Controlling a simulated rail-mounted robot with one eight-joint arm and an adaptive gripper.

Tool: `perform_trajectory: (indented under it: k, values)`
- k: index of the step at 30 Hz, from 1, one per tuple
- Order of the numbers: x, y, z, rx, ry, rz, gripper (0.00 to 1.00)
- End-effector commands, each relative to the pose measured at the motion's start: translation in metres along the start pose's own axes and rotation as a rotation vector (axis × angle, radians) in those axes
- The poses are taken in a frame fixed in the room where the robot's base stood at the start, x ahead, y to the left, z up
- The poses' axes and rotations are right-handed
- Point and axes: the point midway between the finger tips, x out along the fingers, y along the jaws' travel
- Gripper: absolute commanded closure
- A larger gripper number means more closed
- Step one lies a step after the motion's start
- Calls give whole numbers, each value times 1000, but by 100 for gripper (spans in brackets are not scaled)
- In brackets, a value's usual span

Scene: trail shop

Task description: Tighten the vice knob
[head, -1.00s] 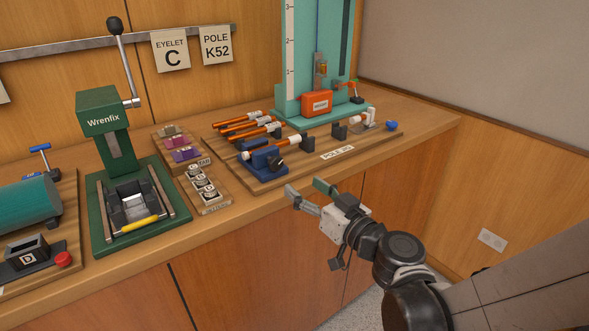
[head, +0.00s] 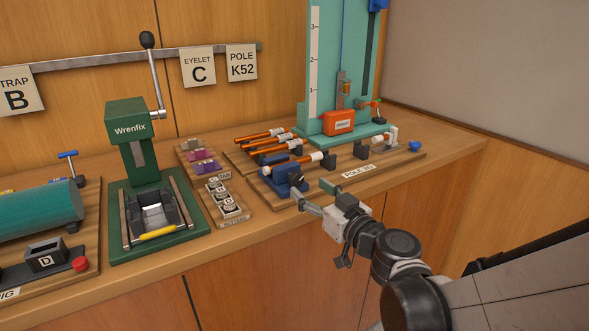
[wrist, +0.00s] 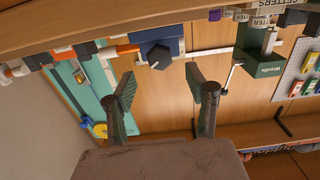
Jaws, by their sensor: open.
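The vice knob (wrist: 159,57) is a dark faceted knob on the front of the small blue vice (head: 279,184). An orange pole with a white end (head: 309,160) lies at the vice. In the head view my gripper (head: 315,194) is in front of the bench edge, just below and right of the vice. In the wrist view my gripper's two fingers (wrist: 166,92) are spread wide and empty. The knob shows beyond and between the fingertips, with a gap before it. In the head view the knob is small and partly hard to make out beside the finger.
A green Wrenfix press (head: 130,130) stands left of the vice. Trays of eyelets and setters (head: 222,203) lie between them. The teal scale stand (head: 322,60) rises behind the pole board (head: 400,161). The bench front (head: 260,270) is clear below my gripper.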

Motion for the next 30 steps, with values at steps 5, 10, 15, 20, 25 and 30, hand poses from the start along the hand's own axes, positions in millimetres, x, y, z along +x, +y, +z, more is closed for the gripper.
perform_trajectory:
  k: [5, 10, 15, 20, 25, 30]
  values:
    - [33, 0, 1, 0, 0, -1, 49]
    - [54, 0, 1, 0, 0, -1, 49]
    - [64, 0, 0, 0, 0, 1, 49]
    - [65, 0, 0, 0, 0, 1, 49]
    - [65, 0, 0, 0, 0, 1, 53]
    - [65, 0, 0, 0, 0, 1, 76]
